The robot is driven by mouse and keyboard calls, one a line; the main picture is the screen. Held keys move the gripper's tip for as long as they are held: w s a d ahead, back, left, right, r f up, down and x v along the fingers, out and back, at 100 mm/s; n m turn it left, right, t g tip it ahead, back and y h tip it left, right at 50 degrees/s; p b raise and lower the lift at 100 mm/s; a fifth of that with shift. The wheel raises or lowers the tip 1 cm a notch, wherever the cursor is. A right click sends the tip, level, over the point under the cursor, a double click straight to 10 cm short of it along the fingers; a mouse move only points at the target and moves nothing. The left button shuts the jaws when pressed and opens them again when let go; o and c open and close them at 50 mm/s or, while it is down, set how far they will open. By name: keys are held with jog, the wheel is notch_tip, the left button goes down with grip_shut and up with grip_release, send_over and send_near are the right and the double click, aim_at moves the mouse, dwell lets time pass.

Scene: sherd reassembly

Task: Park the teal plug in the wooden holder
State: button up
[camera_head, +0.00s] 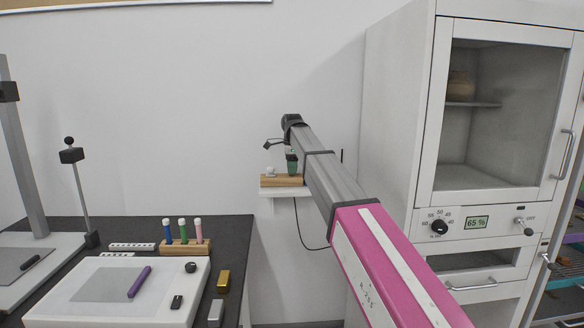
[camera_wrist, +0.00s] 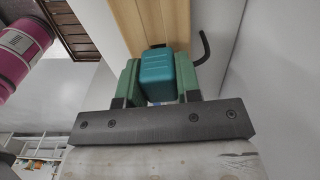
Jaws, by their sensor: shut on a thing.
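The teal plug (camera_wrist: 172,78) shows in the wrist view as a rounded block between the two green fingers of my gripper (camera_wrist: 158,82). My gripper is shut on it. The wooden holder (camera_wrist: 142,22) lies right beyond the plug in that view, with a small dark slot beside the plug's edge. In the head view the holder (camera_head: 282,182) sits on a small white wall shelf, and my gripper (camera_head: 291,164) is at its right part. The plug's lower end is hidden, so I cannot tell whether it is seated in the holder.
A white knob-like item (camera_head: 270,171) is at the holder's left part. The white shelf (camera_head: 268,192) is narrow, with a black cable below. A white cabinet (camera_head: 395,130) stands to the right. The dark bench (camera_head: 228,232) at lower left carries a rack of coloured vials (camera_head: 185,246).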

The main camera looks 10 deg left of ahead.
jog(key=shift+f, duration=0.6)
dwell(0.3)
jog(key=o, duration=1.4)
jog(key=shift+r, duration=0.15)
jog(key=shift+r, duration=3.9)
